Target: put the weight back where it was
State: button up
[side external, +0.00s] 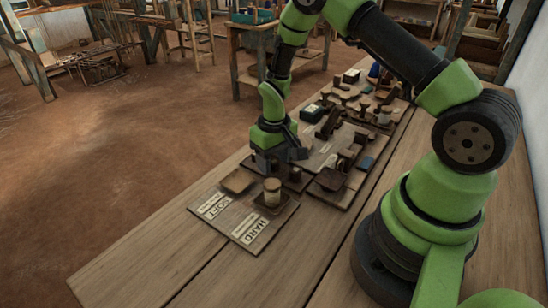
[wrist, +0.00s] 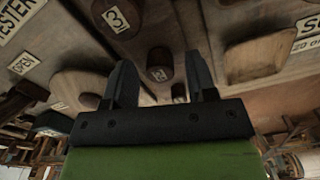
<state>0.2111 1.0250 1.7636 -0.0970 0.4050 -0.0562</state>
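My gripper (wrist: 165,72) points down at the board area, its two black fingers apart. In the wrist view a dark round piece with a small mark on its top (wrist: 160,62) shows between the fingers, with gaps on both sides. It looks like a weight, but I cannot tell for sure. In the side view my gripper (side external: 268,160) is low, just behind the board labelled SOFT and HARD (side external: 222,228). A pale cylinder with a brown top (side external: 272,190) stands upright on that board. What lies under the gripper is hidden in the side view.
A label reading 3 (wrist: 115,19) is there too. Small pieces crowd the bench behind the gripper. The bench's near end (side external: 150,275) is clear.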

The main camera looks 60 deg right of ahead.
notch_tip(320, 180, up, 12)
notch_tip(320, 180, up, 11)
jog(key=t, duration=0.3)
send_over(274, 161)
jog(key=s+a, duration=0.4)
jog(key=s, duration=0.1)
jog(key=s+a+r+t+y, duration=0.1)
jog(key=s+a+r+t, duration=0.1)
jog(key=s, duration=0.4)
jog(key=s+a+r+m+t+y, duration=0.1)
jog(key=s+a+r+t, duration=0.1)
jog(key=s, duration=0.4)
notch_tip(274, 161, up, 3)
jog(key=shift+s+a+f, duration=0.2)
jog(key=shift+s+a, duration=0.1)
jog(key=shift+a, duration=0.5)
